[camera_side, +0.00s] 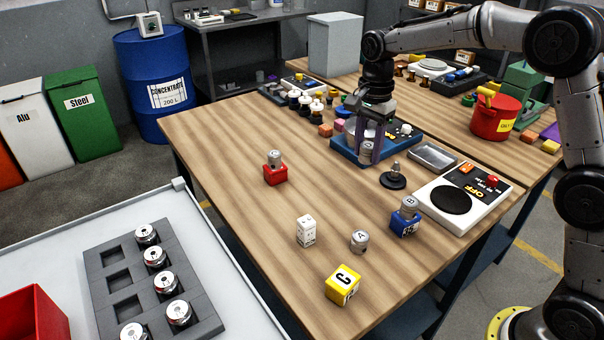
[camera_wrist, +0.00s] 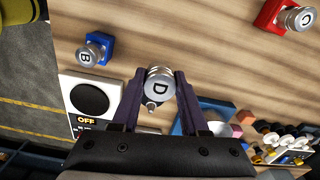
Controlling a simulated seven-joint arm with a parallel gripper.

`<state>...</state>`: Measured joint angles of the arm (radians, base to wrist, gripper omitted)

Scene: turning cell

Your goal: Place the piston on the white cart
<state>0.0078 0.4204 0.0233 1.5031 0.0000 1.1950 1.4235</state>
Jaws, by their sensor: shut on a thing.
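My gripper (camera_side: 364,152) is shut on a silver piston marked D (camera_wrist: 159,88). In the wrist view the fingers of my gripper (camera_wrist: 160,77) press on both its sides. In the side view the piston is largely hidden between the fingers, over the blue tray's left part; I cannot tell the exact height. The white cart (camera_side: 215,256) is at the lower left, apart from the table. Other pistons show: A (camera_side: 359,242) on the bare table, B (camera_side: 410,205) on a blue block, C (camera_side: 274,157) on a red block.
A dark grey holder (camera_side: 120,318) with several metal parts and a red bin (camera_side: 32,318) occupy the cart. A white block (camera_side: 306,231) and yellow block (camera_side: 342,286) stand near the table's front. A scale-like device (camera_side: 487,207) is at right. The table's left part is clear.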

